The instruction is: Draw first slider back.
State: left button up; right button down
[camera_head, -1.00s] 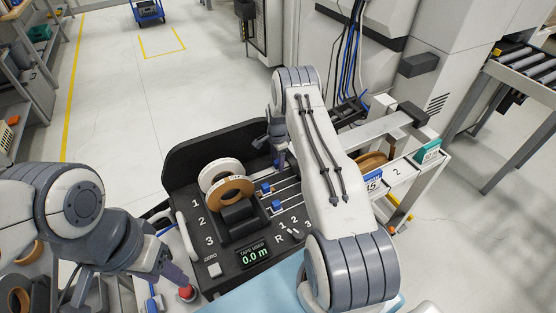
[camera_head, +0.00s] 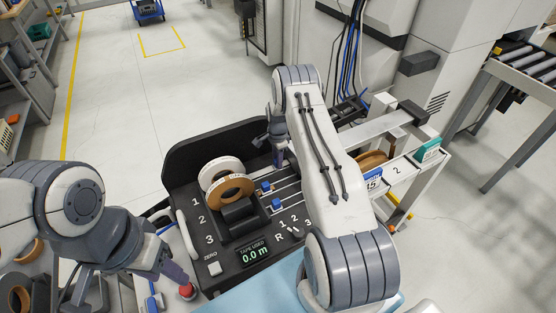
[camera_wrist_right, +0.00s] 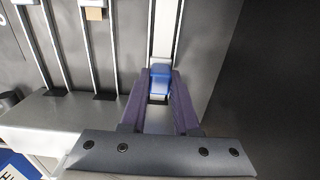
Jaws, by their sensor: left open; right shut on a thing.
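The first slider's blue knob (camera_wrist_right: 160,82) sits on a pale rail in the right wrist view, between the purple fingertips of my right gripper (camera_wrist_right: 161,92). That gripper is shut on it. In the head view my right gripper (camera_head: 277,158) reaches down at the far rail of the black panel; the knob is hidden there. The second slider's blue knob (camera_head: 266,188) and the third slider's blue knob (camera_head: 276,205) stand on the nearer rails. My left gripper (camera_head: 180,279) is open, at a red button (camera_head: 187,291) on the near left.
The black panel (camera_head: 182,165) carries a white tape roll and a brown tape roll (camera_head: 234,186), a rotary switch (camera_head: 294,233) and a display (camera_head: 254,253) reading 0.0 m. A raised dark wall borders its far and left sides. My right arm covers the panel's right part.

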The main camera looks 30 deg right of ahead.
aim_at(256, 177)
jog(key=shift+a, duration=0.1)
dwell(0.8)
jog(key=a, duration=0.5)
jog(key=a+b, duration=0.1)
jog(key=a, duration=0.2)
jog(key=shift+w+a, duration=0.15)
jog(key=shift+w, duration=0.15)
jog(key=shift+a, duration=0.45)
jog(key=c, duration=1.1)
grip_release()
jog(key=shift+a, duration=0.1)
jog(key=o, duration=0.5)
jog(key=shift+a, duration=0.1)
jog(key=shift+c, duration=0.2)
jog(key=shift+d, duration=0.2)
jog(key=shift+r, duration=0.1)
